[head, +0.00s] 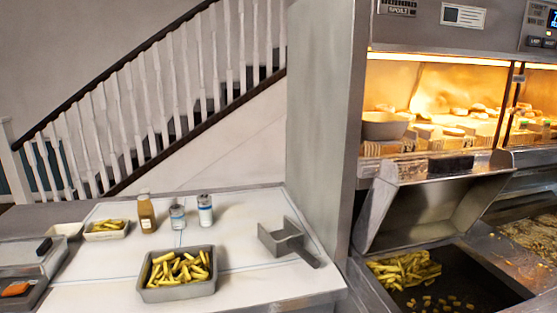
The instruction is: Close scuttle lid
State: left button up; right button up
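The scuttle (480,290) is the dark, metal-rimmed bin at the lower right, with a heap of chips (404,268) at its left side and loose pieces on its floor. Its lid (432,212) is a grey metal panel with raised side edges. The lid stands open, tilted up at the back of the bin, below the heated cabinet. The front of the scuttle is cut off by the bottom of the head view. Neither of my grippers shows in this view.
A white counter (245,285) at left holds a tray of chips (178,292), a metal scoop (285,240), a brown bottle (146,213) and two shakers (205,209). A tall grey panel (316,130) stands left of the scuttle. The heated cabinet (470,135) holds food above.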

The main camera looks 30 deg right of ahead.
aim_at(442, 201)
jog(key=z, duration=1.9)
